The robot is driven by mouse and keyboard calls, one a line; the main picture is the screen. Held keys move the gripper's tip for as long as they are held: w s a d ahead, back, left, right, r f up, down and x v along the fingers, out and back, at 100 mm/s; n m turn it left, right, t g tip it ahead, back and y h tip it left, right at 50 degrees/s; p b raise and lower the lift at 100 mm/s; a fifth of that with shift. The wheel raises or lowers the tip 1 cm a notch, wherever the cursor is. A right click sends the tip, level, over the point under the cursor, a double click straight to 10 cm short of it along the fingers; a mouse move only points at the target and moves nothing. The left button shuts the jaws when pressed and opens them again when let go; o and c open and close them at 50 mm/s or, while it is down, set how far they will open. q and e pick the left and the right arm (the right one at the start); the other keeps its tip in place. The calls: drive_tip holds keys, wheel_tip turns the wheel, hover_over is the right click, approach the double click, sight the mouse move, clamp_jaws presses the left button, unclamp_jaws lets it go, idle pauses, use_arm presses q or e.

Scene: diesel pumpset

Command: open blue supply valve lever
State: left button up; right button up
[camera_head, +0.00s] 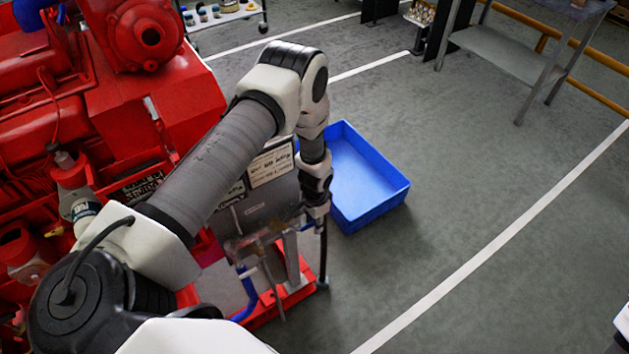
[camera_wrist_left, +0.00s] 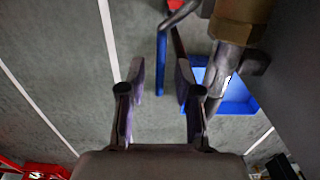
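A blue lever (camera_wrist_left: 161,62) shows in the left wrist view as a narrow upright bar, joined at its top to a grey metal piece. A brass-coloured valve body (camera_wrist_left: 240,20) and grey pipe fitting stand to its right. My left gripper (camera_wrist_left: 160,78) is open, and the blue bar appears in the gap between its two fingers. I cannot tell whether either finger touches it. In the head view my left gripper (camera_head: 318,214) points down beside the pump panel, and its fingers are hard to make out. My right gripper is out of view.
A blue bin (camera_head: 370,185) stands on the floor just right of my left gripper. The red engine (camera_head: 150,110) fills the left side. A blue pipe (camera_head: 246,295) runs low near the red base frame. Open grey floor lies to the right, with a metal table (camera_head: 510,55) beyond.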

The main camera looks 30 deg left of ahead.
use_arm(q)
wheel_tip(320, 180, up, 11)
drive_tip(key=shift+w+r, duration=0.15)
